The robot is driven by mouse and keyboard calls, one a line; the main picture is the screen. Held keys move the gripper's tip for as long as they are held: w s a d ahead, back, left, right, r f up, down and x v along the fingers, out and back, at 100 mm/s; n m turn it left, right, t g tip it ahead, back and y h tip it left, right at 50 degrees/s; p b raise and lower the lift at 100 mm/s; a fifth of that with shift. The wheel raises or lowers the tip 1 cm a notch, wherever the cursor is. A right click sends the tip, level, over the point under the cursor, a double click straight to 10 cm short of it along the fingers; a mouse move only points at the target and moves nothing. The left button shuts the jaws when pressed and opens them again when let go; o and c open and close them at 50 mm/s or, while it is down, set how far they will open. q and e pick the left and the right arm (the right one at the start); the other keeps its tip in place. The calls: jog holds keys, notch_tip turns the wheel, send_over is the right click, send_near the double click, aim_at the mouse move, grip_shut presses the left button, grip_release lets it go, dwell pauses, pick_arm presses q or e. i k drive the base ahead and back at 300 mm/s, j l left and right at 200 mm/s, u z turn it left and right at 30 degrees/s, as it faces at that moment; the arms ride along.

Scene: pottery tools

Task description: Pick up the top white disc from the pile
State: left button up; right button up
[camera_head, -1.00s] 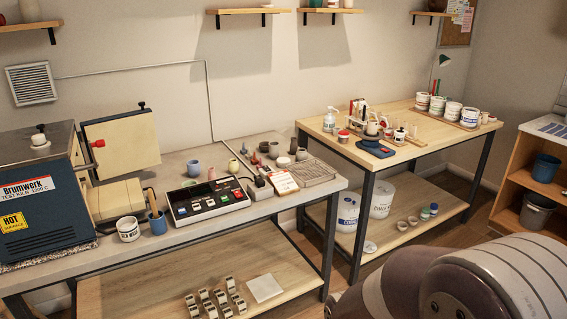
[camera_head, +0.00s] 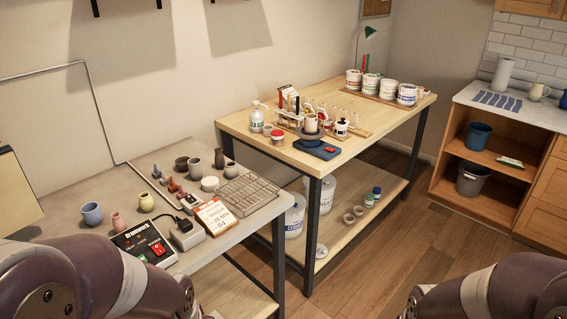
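I cannot clearly make out a pile of white discs. A small white round piece (camera_head: 209,184), perhaps a low stack, stands on the grey table (camera_head: 225,233) left of the wire rack. A flat pale disc (camera_head: 321,250) lies low beside the white buckets under the wooden table. Purple-grey links of my arms show at the bottom left and bottom right. Neither gripper is in view.
The grey table also holds a wire rack (camera_head: 248,194), small pots and a control box (camera_head: 145,246). The wooden table (camera_head: 372,96) holds jars, bottles and a blue scale (camera_head: 318,149). Wooden floor (camera_head: 386,257) is clear between it and the open cabinet (camera_head: 489,151).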

aim_at(208, 182)
jog(key=i+l+z, duration=0.2)
jog(key=i+z, duration=0.2)
jog(key=i, duration=0.3)
jog(key=i+z, duration=0.45)
jog(key=i, duration=0.2)
